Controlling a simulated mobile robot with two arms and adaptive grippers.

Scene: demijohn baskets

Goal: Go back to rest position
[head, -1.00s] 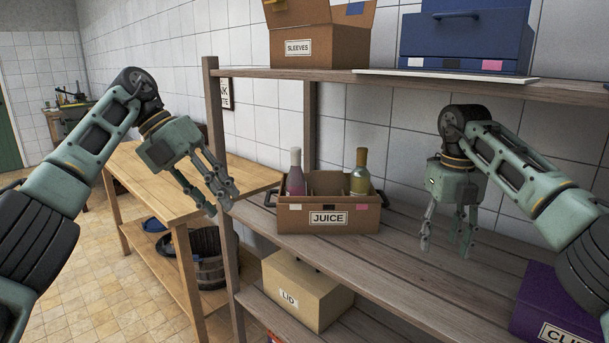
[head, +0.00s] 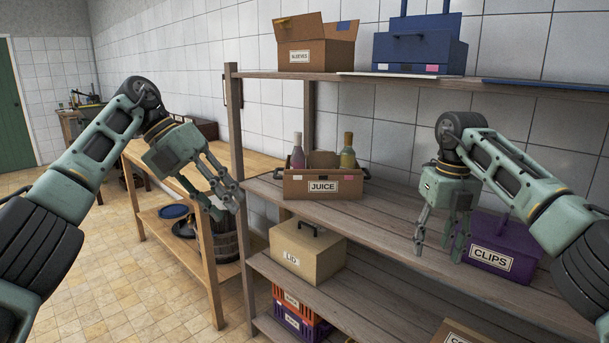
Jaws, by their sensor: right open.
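My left gripper (head: 228,208) hangs at centre left in the head view, its fingers apart with nothing between them. It is in front of the wooden table's end and the shelf post. My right gripper (head: 434,246) points down at centre right, open and empty. It shows in front of the middle shelf board and partly covers the purple CLIPS box (head: 500,250). Neither gripper visibly holds anything.
The wooden shelf unit (head: 400,215) bears a JUICE box (head: 322,185) with two bottles, and a LID box (head: 307,255) below. A SLEEVES box (head: 315,48) and a blue box (head: 420,50) stand on top. Tiled floor (head: 110,285) is open at left.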

